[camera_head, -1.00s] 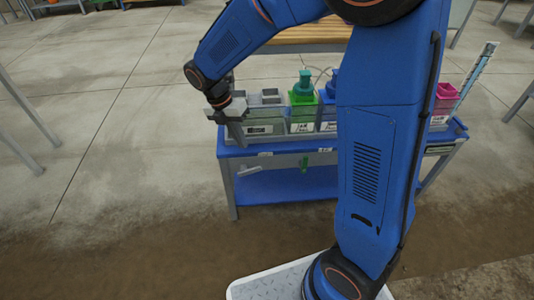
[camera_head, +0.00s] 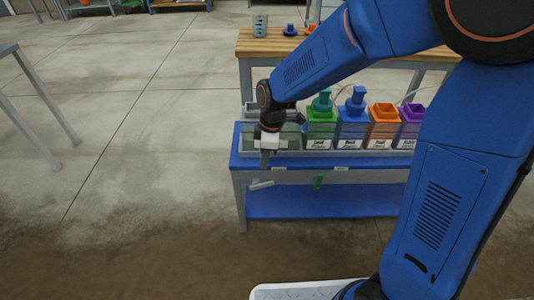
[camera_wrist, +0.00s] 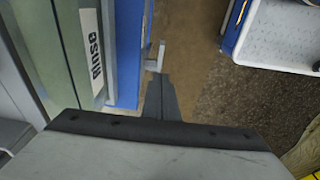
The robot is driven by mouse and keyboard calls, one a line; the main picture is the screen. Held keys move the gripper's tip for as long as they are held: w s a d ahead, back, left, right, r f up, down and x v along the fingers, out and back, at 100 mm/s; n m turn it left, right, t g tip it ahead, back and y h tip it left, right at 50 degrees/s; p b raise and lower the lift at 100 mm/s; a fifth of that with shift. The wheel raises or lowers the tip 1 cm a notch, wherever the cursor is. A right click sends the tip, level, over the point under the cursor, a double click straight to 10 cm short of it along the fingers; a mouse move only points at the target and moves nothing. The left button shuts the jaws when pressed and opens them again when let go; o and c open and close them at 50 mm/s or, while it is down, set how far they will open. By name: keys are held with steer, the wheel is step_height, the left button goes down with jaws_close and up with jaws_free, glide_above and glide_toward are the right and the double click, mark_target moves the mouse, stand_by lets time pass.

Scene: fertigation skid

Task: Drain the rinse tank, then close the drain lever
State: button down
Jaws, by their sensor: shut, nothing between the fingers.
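The rinse tank (camera_head: 292,137) is a translucent greenish box at the left end of the blue bench, partly hidden by my gripper. Its "Rinse" label (camera_wrist: 92,50) shows in the wrist view. A pale grey lever (camera_head: 262,185) sticks out below the bench's front edge under the tank; in the wrist view the grey lever (camera_wrist: 155,60) lies just beyond my fingertips. My gripper (camera_head: 264,160) points down at the bench's front edge, shut and empty. The water level is not clear.
Green (camera_head: 320,130), blue (camera_head: 352,132), orange (camera_head: 382,128) and purple (camera_head: 410,128) containers stand right of the tank. A green lever (camera_head: 318,182) hangs under the bench (camera_head: 305,203). A wooden-topped table (camera_head: 290,45) stands behind. Floor in front and left is open.

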mark_target(272, 182)
steer(key=f, duration=0.7)
steer(key=shift+d+f, duration=0.1)
steer(key=shift+d, duration=0.2)
steer(key=shift+d+f, duration=0.1)
steer(key=shift+f, duration=0.2)
steer(key=shift+d+f, duration=1.1)
steer(key=shift+d, duration=0.1)
steer(key=shift+r, duration=0.1)
steer(key=shift+r, duration=0.3)
step_height(272, 182, up, 4)
steer(key=shift+d+r, duration=0.1)
steer(key=shift+d, duration=0.05)
steer(key=d+r, duration=0.4)
steer(key=r, duration=0.4)
steer(key=shift+d, duration=0.15)
